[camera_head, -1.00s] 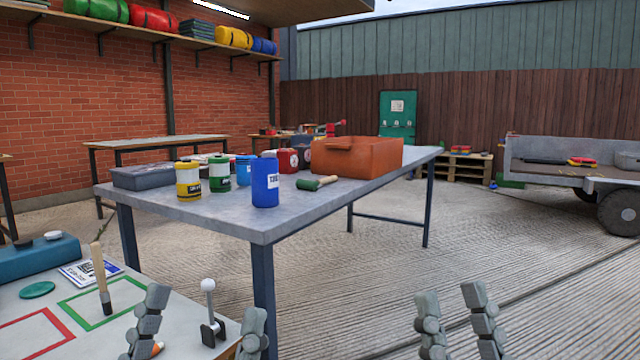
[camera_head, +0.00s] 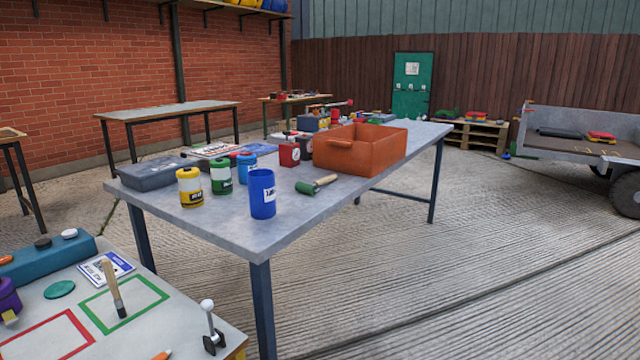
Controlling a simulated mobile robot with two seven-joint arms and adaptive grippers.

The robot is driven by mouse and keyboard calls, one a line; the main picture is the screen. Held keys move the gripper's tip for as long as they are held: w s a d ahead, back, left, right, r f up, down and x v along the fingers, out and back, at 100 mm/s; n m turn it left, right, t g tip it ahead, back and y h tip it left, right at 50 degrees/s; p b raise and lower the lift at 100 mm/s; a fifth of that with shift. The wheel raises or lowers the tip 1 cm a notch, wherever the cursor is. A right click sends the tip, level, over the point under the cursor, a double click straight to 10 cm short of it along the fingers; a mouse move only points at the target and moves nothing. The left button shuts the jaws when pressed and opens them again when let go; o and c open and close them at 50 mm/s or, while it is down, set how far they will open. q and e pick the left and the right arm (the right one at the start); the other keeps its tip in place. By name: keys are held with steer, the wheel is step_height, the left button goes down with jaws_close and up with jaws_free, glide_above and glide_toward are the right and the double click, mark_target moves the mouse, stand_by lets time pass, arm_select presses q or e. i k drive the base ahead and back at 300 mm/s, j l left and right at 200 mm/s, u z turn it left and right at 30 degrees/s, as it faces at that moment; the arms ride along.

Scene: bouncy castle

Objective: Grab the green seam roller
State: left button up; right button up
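The green seam roller (camera_head: 316,185) lies on the grey metal table, near its front edge. It has a green part at the left and a pale tan end at the right. It is just in front of the orange bin and right of the blue cup, apart from both. Nothing covers it. Neither of my grippers shows in the head view now.
The grey table (camera_head: 232,222) also holds a blue cup (camera_head: 262,194), yellow (camera_head: 190,188) and green (camera_head: 221,177) jars, a grey case (camera_head: 158,173) and an orange bin (camera_head: 345,157). A nearer bench (camera_head: 200,335) carries a small clamp (camera_head: 211,328).

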mark_target(319, 183)
steer(key=i+l, duration=0.15)
steer(key=l, duration=0.2)
steer(key=i+l+u, duration=0.1)
steer(key=l, duration=0.3)
steer(key=i+l, duration=0.2)
steer(key=l, duration=0.15)
